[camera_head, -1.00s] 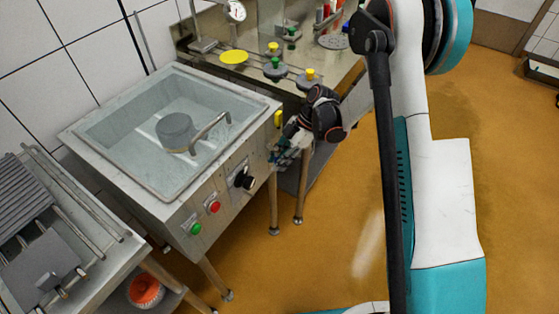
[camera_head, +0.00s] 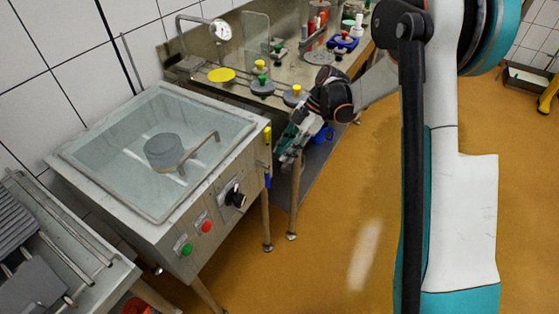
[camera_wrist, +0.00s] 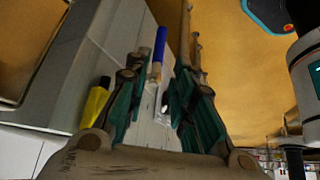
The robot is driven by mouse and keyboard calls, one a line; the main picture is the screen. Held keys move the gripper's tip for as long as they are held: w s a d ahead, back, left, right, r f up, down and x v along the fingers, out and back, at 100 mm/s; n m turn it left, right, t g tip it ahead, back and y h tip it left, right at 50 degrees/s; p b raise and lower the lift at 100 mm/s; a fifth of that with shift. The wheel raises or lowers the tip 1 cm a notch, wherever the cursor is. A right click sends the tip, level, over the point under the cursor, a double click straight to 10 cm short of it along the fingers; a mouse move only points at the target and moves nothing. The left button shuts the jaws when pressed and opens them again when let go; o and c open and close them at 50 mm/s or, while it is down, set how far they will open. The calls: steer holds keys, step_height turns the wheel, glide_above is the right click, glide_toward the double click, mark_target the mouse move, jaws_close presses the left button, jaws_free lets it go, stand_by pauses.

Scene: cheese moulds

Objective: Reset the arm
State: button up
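My gripper (camera_head: 286,156) hangs off the right side of the steel vat, just right of the yellow handle (camera_head: 267,136) and the blue handle (camera_head: 267,180). A gap shows between it and the vat's side. In the wrist view, the two teal fingers of my gripper (camera_wrist: 158,105) stand apart with nothing held between them. The blue handle (camera_wrist: 160,45) shows beyond the gap, and the yellow handle (camera_wrist: 96,103) lies to the left. My white and teal arm fills the right of the head view.
The water-filled vat (camera_head: 75,158) holds a grey cylindrical mould (camera_head: 163,150) with a bent handle. A rack (camera_head: 105,282) stands front left.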

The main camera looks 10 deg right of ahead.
steer(key=shift+w+d+r, duration=0.1)
steer(key=shift+d+r, duration=0.15)
steer(key=shift+r, duration=0.15)
steer(key=s+d+r+m+t+h, duration=0.35)
steer(key=s+r+m, duration=0.75)
steer(key=r, duration=0.4)
steer(key=s+d+r+m+t+h, duration=0.1)
steer(key=s+d+m+t, duration=0.1)
steer(key=s+m, duration=0.3)
steer(key=s+d+r+m+t+h, duration=0.2)
steer(key=s+m+t, duration=0.2)
steer(key=s, duration=0.6)
steer(key=shift+d+m, duration=0.3)
steer(key=shift+m, duration=0.5)
stand_by(0.5)
